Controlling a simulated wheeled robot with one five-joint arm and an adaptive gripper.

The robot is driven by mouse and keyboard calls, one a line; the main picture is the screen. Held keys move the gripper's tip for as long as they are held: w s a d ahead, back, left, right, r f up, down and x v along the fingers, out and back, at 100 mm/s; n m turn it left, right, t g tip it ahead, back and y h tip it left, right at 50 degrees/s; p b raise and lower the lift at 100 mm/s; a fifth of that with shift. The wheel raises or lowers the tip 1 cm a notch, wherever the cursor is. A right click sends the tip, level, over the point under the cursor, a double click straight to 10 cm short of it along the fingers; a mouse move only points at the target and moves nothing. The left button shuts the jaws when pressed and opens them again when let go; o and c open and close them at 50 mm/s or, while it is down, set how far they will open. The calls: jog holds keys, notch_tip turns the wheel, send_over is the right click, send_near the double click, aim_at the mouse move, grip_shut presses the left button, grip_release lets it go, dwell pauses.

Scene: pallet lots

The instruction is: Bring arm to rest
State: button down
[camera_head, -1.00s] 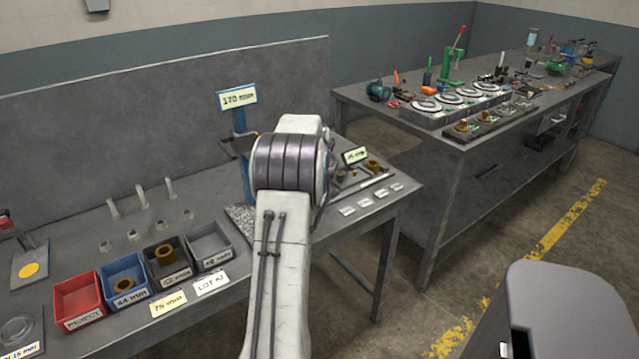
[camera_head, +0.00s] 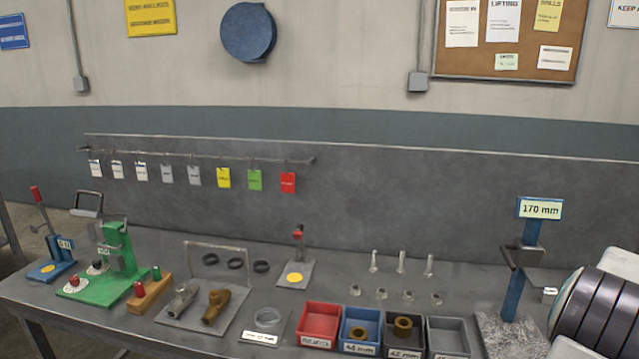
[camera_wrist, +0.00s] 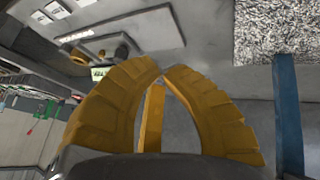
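My gripper (camera_wrist: 162,70) shows in the wrist view as two ribbed yellow fingers. Their tips meet or nearly meet, and I see nothing held between them. A grey bench surface lies beyond the fingers. In the head view, part of my arm shows at the right edge, beside the blue stand with the 170 mm sign (camera_head: 540,208). The gripper itself is out of that view.
In the wrist view, a blue post (camera_wrist: 288,115) stands close to the right finger, near a speckled granite plate (camera_wrist: 275,30). The bench holds a red bin (camera_head: 320,318), a blue bin (camera_head: 359,347), other bins and several fixtures. A grey backboard (camera_head: 400,205) rises behind.

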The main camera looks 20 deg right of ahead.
jog(key=a+f+m+y, duration=0.1)
jog(key=a+f, duration=0.1)
jog(key=a, duration=0.1)
jog(key=s+a+f+m+y, duration=0.1)
jog(key=a+f, duration=0.2)
jog(key=s+a+f+m+y, duration=0.1)
jog(key=a+f+m, duration=0.1)
jog(key=a+f, duration=0.1)
jog(key=shift+s+g+y, duration=0.15)
jog(key=shift+g+y, duration=0.25)
jog(key=s+a+f+m+y, duration=0.1)
jog(key=s+a+y, duration=0.1)
jog(key=a, duration=0.6)
jog(key=w+a+r+n+t+p, duration=0.1)
jog(key=a+r, duration=0.5)
jog(key=a, duration=0.7)
jog(key=w+a+r+n+p, duration=0.4)
jog(key=a+r+n, duration=0.3)
jog(key=a, duration=0.7)
jog(key=w+a+r+n+t+y+p, duration=0.1)
jog(key=a+r+n+p, duration=0.3)
jog(key=a, duration=0.9)
jog(key=shift+w+a+r+n+t, duration=0.25)
jog(key=shift+w+r+n, duration=0.5)
jog(key=shift+r, duration=0.95)
jog(key=shift+w+d, duration=0.15)
jog(key=shift+d, duration=0.05)
